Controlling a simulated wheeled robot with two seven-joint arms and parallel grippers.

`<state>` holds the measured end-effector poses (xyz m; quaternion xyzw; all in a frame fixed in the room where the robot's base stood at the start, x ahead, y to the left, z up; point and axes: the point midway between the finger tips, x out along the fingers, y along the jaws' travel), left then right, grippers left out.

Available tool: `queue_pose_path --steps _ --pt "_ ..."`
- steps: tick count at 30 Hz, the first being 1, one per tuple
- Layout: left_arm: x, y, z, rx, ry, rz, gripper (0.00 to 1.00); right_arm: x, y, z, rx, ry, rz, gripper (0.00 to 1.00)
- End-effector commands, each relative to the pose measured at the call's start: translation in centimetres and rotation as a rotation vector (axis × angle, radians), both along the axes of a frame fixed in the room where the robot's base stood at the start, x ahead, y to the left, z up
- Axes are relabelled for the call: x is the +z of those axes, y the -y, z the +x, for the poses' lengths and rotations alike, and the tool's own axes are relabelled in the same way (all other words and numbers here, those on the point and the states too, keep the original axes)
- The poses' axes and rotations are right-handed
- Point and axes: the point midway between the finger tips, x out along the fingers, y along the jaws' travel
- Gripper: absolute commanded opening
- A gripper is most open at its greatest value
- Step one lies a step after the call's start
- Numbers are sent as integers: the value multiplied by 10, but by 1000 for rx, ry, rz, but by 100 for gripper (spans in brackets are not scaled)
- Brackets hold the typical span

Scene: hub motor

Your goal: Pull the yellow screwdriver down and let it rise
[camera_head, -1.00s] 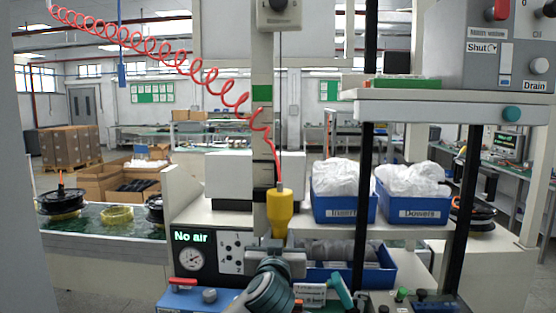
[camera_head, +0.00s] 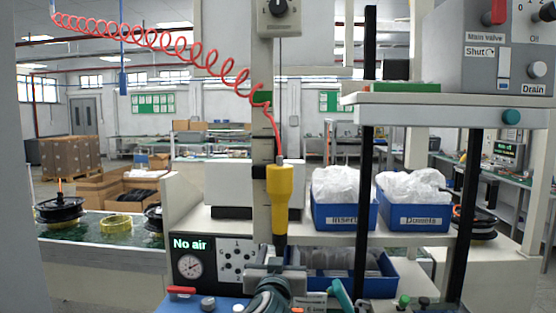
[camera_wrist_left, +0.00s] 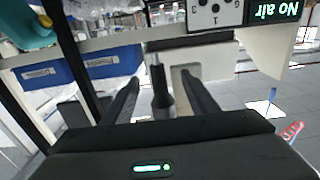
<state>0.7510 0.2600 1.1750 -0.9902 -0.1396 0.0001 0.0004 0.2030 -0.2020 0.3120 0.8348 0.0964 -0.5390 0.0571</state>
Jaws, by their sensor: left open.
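The yellow screwdriver (camera_head: 280,187) hangs upright on a cable in the head view, a red coiled hose (camera_head: 180,48) joined to its top. Its dark lower part points down toward my left gripper (camera_head: 279,263), which is just below the yellow body. In the left wrist view the screwdriver's dark, narrow tip end (camera_wrist_left: 160,85) stands between the two spread fingers of my left gripper (camera_wrist_left: 160,95), with gaps at both sides. The left gripper is open. My right gripper is not in view.
Blue bins (camera_head: 345,216) with white bags stand on a shelf at right, and another blue bin (camera_head: 375,285) sits below. Black posts (camera_head: 368,150) rise in front of them. A "No air" panel (camera_head: 190,258) with a gauge is left of the gripper. A grey valve box (camera_head: 470,50) is upper right.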

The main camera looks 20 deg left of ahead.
Motion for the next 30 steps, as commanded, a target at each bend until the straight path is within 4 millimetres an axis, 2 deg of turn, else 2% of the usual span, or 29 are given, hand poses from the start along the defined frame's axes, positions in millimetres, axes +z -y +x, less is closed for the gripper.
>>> queue_pose_path --steps 5,24,30 --pt "3 5 -15 -2 -1 -3 53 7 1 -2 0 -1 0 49" --pt "10 27 -90 -2 0 -2 53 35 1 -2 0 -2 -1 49" --pt "10 30 -103 0 -1 -1 53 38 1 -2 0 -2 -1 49"
